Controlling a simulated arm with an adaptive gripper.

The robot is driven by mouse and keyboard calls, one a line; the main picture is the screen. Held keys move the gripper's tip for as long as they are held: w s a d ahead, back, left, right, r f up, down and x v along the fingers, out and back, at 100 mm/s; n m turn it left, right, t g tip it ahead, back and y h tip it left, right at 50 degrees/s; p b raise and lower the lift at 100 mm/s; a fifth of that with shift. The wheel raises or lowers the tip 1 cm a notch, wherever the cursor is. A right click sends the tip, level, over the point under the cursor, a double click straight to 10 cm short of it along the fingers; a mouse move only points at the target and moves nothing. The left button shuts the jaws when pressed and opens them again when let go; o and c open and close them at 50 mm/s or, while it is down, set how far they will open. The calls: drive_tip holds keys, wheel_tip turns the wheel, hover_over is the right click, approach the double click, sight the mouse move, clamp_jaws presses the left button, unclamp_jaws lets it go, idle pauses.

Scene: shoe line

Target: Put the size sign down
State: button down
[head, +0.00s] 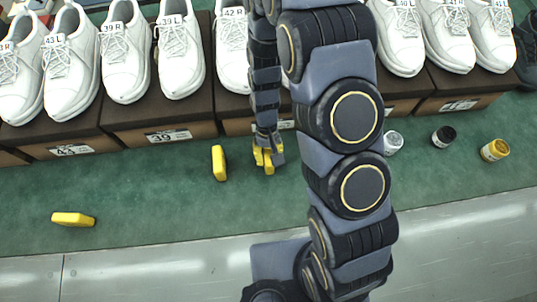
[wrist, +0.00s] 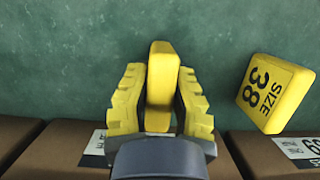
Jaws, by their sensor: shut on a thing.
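My gripper (head: 268,160) is shut on a yellow size sign just in front of the row of shoe boxes. In the wrist view, the yellow fingers of my gripper (wrist: 160,108) press on both sides of the held size sign (wrist: 162,72), which shows a plain yellow edge. Its number is hidden. I cannot tell whether it touches the green mat (head: 160,200). A second yellow sign (head: 219,163) lies on the mat just left of my gripper; the wrist view shows it reads "SIZE 38" (wrist: 276,93).
Another yellow sign (head: 73,219) lies far left on the mat. Brown boxes with white shoes line the back, one labelled 43 (head: 71,150), one labelled 39 (head: 168,136). Three jars, white (head: 393,142), black (head: 444,136) and yellow (head: 495,150), are at right.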

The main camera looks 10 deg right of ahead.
drive_tip(key=shift+f, duration=0.1)
drive_tip(key=c, duration=1.1)
unclamp_jaws()
drive_tip(key=v, duration=1.1)
drive_tip(key=shift+w+r, duration=0.15)
drive_tip(key=shift+r, duration=0.5)
drive_tip(key=s+d+r+t, duration=0.1)
drive_tip(key=s+d+r, duration=0.2)
drive_tip(key=s+r, duration=0.5)
drive_tip(key=s+d+r, duration=0.3)
drive_tip(key=s+r, duration=0.5)
drive_tip(key=s, duration=0.2)
drive_tip(key=shift+s+r+t, duration=0.15)
drive_tip(key=shift+r+t, duration=0.15)
drive_tip(key=shift+t, duration=0.1)
drive_tip(key=shift+d, duration=0.1)
